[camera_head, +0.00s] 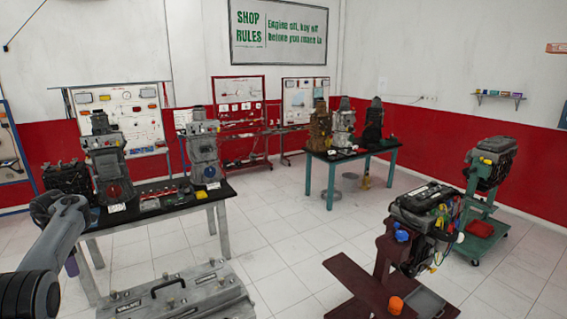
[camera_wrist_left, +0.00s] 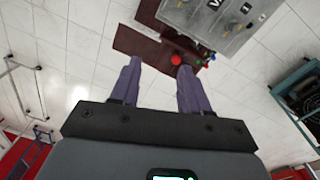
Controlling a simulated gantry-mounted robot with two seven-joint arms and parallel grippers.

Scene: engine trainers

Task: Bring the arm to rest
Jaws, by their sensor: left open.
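My left arm (camera_head: 55,245) comes in at the left edge of the head view, bent in front of the black-topped bench. A purple finger of my left gripper (camera_head: 71,265) shows just beside the arm; the rest is hidden there. In the left wrist view the two purple fingers of my left gripper (camera_wrist_left: 160,78) are apart with nothing between them. Beyond them are bare tiles and a dark red stand. My right arm and gripper are not in view.
A grey metal cover (camera_head: 178,292) with a black handle is at the front. A black-topped bench (camera_head: 155,210) with engines stands left. An engine (camera_head: 430,208) on a dark red stand (camera_head: 350,290) is at right. Open tiled floor (camera_head: 270,225) lies between.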

